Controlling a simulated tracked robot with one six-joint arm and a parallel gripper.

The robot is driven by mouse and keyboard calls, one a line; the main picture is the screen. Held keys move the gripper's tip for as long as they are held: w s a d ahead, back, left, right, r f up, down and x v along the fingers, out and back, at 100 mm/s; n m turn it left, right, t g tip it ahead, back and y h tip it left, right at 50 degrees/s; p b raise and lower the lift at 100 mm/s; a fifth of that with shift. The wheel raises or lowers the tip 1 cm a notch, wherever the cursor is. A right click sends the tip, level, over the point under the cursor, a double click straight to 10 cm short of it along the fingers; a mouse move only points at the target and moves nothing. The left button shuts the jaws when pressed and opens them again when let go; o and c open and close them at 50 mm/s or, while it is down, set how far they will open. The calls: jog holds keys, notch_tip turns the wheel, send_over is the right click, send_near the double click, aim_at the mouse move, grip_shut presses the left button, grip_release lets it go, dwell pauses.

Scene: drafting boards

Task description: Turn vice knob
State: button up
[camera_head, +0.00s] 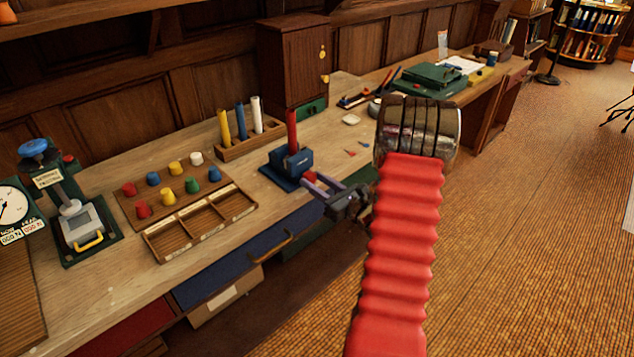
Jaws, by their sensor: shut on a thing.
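A small blue vice (287,165) stands on a blue base near the front edge of the wooden bench. A red rod (292,131) stands upright in its jaws. My gripper (311,182) reaches in from the right at the front side of the vice. Its pale purple fingers are shut on the vice knob (309,176), of which only a small red part shows between them. The rest of the knob is hidden by the fingers. My red-sleeved arm fills the middle right of the view and covers the floor behind it.
A rack (254,138) with yellow, blue and white rods stands behind the vice. A board of coloured pegs (170,183) and a sectioned tray (201,220) lie to the left. A press (72,207) stands farther left. A wooden cabinet (291,66) stands behind.

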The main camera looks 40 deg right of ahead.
jog(key=shift+d, duration=0.15)
jog(key=shift+c, duration=0.2)
jog(key=shift+m, duration=0.3)
